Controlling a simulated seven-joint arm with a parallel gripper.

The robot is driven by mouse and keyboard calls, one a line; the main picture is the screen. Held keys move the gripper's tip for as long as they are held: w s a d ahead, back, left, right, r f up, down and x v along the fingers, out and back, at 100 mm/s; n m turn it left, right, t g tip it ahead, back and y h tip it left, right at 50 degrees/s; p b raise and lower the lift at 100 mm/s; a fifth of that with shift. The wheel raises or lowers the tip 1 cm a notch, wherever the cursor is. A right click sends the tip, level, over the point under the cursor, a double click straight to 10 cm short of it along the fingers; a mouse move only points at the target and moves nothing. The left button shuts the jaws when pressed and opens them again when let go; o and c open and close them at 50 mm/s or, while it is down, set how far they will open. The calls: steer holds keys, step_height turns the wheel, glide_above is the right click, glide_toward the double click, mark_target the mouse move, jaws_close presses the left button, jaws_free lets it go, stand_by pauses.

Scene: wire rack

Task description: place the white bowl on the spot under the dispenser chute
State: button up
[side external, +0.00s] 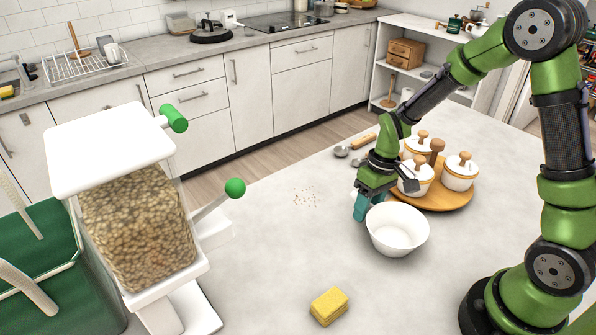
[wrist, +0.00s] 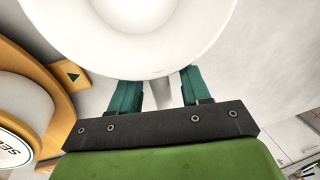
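The white bowl (side external: 400,240) stands upright on the grey counter, right of centre, and fills the top of the wrist view (wrist: 150,60). My gripper (side external: 362,205) has teal fingers and is beside the bowl's left rim, low over the counter. In the wrist view my gripper (wrist: 158,92) has its fingers apart with a gap between them. The bowl's rim hides the fingertips, so contact is unclear. The spot under the chute is not clearly visible.
A round wooden tray (side external: 445,200) with lidded white jars (side external: 460,172) stands close behind my gripper. A yellow sponge (side external: 328,306) lies in front. Crumbs (side external: 305,197) and spoons (side external: 350,150) lie behind. A green-knobbed lever (side external: 235,188) sticks out from the dispenser. The counter between dispenser and bowl is mostly clear.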

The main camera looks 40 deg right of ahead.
jaws_close()
steer(key=shift+r, duration=0.1)
step_height(320, 180, up, 16)
steer(key=w+r, duration=0.1)
steer(key=w, duration=0.1)
steer(key=f, duration=0.5)
steer(key=s+f, duration=0.1)
steer(key=f, duration=0.5)
steer(key=s+f, duration=0.1)
steer(key=f, duration=0.5)
